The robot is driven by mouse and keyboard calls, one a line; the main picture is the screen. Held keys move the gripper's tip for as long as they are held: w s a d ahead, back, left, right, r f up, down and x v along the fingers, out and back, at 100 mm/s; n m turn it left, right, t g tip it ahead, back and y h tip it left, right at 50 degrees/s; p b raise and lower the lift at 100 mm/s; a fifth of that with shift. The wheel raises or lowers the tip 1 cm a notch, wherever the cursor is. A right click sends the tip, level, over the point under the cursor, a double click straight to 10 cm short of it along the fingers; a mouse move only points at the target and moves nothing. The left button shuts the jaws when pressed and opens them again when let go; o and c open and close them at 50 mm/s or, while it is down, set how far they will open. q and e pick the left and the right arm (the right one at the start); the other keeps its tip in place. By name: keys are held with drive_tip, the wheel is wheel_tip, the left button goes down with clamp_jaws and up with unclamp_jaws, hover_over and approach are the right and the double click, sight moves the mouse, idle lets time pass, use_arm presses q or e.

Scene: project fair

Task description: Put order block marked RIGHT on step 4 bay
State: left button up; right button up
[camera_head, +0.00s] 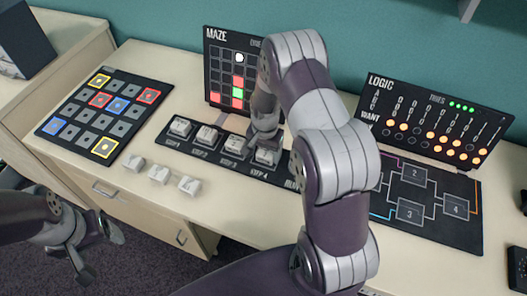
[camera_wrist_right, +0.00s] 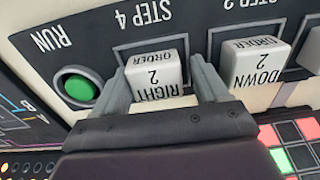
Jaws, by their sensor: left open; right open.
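The block also shows in the head view (camera_head: 267,158). My right gripper (camera_head: 265,143) is down at the block, its fingers open on either side of it; in the right wrist view the gripper (camera_wrist_right: 160,85) has a finger left and right of the block. Whether the fingers touch it is hard to tell. My left gripper (camera_head: 98,255) is open and empty, off the table's front edge.
White blocks stand on steps 1 (camera_head: 180,127), 2 (camera_head: 207,136) and 3 (camera_head: 232,146); the one beside step 4 reads DOWN (camera_wrist_right: 257,65). Three loose blocks (camera_head: 159,174) lie in front. A green RUN button (camera_wrist_right: 77,86) is beside step 4. The maze board (camera_head: 220,60) stands behind.

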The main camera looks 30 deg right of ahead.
sight(268, 152)
drive_tip(key=shift+s+f, duration=0.65)
drive_tip(key=shift+f, duration=0.05)
drive_tip(key=r, duration=0.4)
drive_tip(key=w+d+r, duration=0.1)
drive_tip(key=r, duration=0.1)
wheel_tip(268, 152, up, 7)
drive_tip(key=s+a+r+n, duration=0.2)
drive_tip(key=s+a+n, duration=0.2)
drive_tip(key=s+n, duration=0.1)
drive_tip(key=s+a+r+n+t, duration=0.1)
drive_tip(key=s+a+n, duration=0.3)
drive_tip(key=s, duration=0.4)
drive_tip(key=shift+s+a+r+n, duration=0.25)
drive_tip(key=shift+a+r+n, duration=0.15)
drive_tip(key=shift+r+n, duration=0.25)
drive_tip(key=shift+s+r, duration=0.1)
drive_tip(key=shift+s, duration=0.05)
